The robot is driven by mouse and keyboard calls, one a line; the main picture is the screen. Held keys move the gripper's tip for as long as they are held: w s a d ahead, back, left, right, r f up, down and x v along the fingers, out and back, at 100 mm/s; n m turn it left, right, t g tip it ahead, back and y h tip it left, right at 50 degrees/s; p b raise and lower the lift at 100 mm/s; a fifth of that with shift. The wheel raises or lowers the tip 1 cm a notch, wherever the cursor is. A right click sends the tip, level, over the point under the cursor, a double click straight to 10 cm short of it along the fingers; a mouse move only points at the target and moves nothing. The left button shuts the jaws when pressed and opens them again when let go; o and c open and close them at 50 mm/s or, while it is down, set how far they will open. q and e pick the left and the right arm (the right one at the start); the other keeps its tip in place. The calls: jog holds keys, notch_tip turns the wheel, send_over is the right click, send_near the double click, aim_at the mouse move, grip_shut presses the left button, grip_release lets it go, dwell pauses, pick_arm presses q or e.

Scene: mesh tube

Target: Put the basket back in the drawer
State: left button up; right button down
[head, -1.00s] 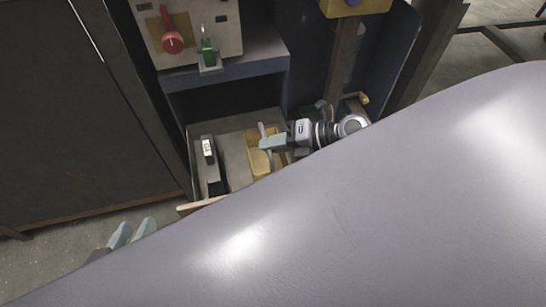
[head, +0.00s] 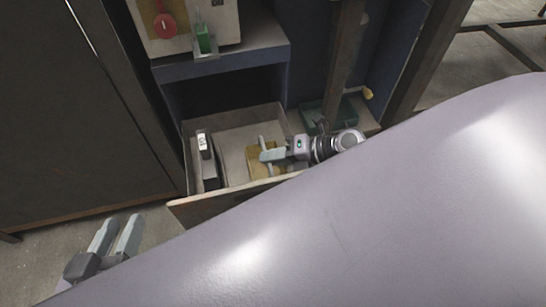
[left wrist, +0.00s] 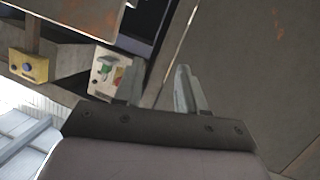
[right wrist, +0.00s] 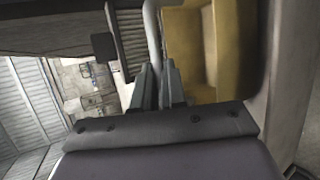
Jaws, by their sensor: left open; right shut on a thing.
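The tan-yellow basket (head: 257,164) is inside the outline of the open drawer (head: 212,205), right of its middle. It also shows in the right wrist view (right wrist: 190,50), with its pale grey handle (right wrist: 153,35) running up from between my fingers. My right gripper (head: 266,155) is shut on that handle. I cannot tell whether the basket touches the drawer floor, and my gripper covers part of it. My left gripper (head: 130,222) is open and empty outside the drawer, at lower left. Its fingers also show apart in the left wrist view (left wrist: 160,88).
A dark box with a white label (head: 203,144) lies on the drawer's left side. A green tray (head: 343,112) is right of the drawer. Above is a shelf (head: 222,64) with a red-knobbed control box (head: 190,22). A dark cabinet panel (head: 80,120) stands left. My grey body hides the lower right.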

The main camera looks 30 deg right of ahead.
jog(key=shift+f, duration=0.15)
jog(key=c, duration=1.2)
grip_release()
pick_arm(q)
jog(key=p, duration=0.1)
jog(key=d+p, duration=0.1)
jog(key=d+g+p, duration=0.1)
jog(key=shift+w+r+n+h, duration=0.2)
jog(key=shift+w+n+h, duration=0.05)
jog(key=shift+n+h, duration=0.15)
pick_arm(e)
jog(key=v, duration=1.2)
jog(key=shift+r, duration=0.25)
pick_arm(q)
jog(key=shift+a+f, duration=0.1)
